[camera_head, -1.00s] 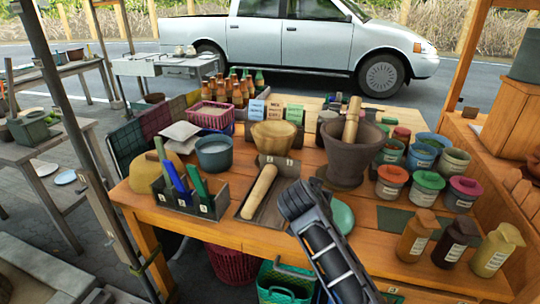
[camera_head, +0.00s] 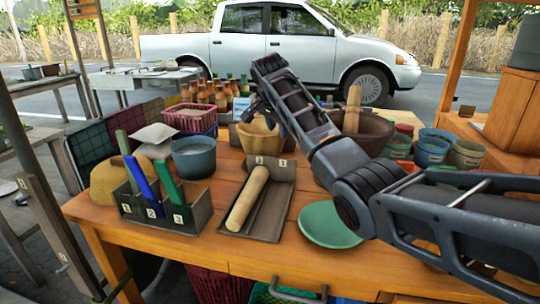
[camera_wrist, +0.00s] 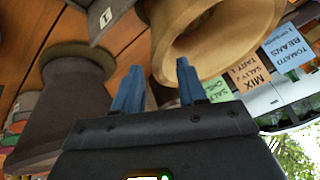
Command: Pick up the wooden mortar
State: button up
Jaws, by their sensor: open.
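The wooden mortar (camera_head: 257,143) is a light tan bowl with a flared rim. It stands at the back of the orange wooden table, and my gripper and forearm partly cover it in the head view. My gripper (camera_head: 250,110) is above its rim. In the wrist view the mortar's pale rim (camera_wrist: 228,66) and hollow fill the top middle. There my gripper (camera_wrist: 157,80) shows two blue fingers, open and apart, with the right fingertip close to or overlapping the rim. I cannot tell whether they touch. Nothing is seen between the fingers.
A dark clay mortar (camera_head: 375,134) with a wooden pestle (camera_head: 353,108) stands right of the wooden one. In front is a tray (camera_head: 272,215) holding a rolling pin (camera_head: 247,198). A blue-grey pot (camera_head: 194,160) and sauce bottles (camera_head: 212,93) stand left and behind. A green plate (camera_head: 328,226) lies below my arm.

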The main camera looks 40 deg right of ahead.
aim_at(281, 151)
jog(key=x, duration=0.7)
jog(key=shift+f, duration=0.3)
grip_shut()
dwell(1.1)
jog(key=shift+w+r, duration=0.1)
jog(key=shift+r, duration=0.15)
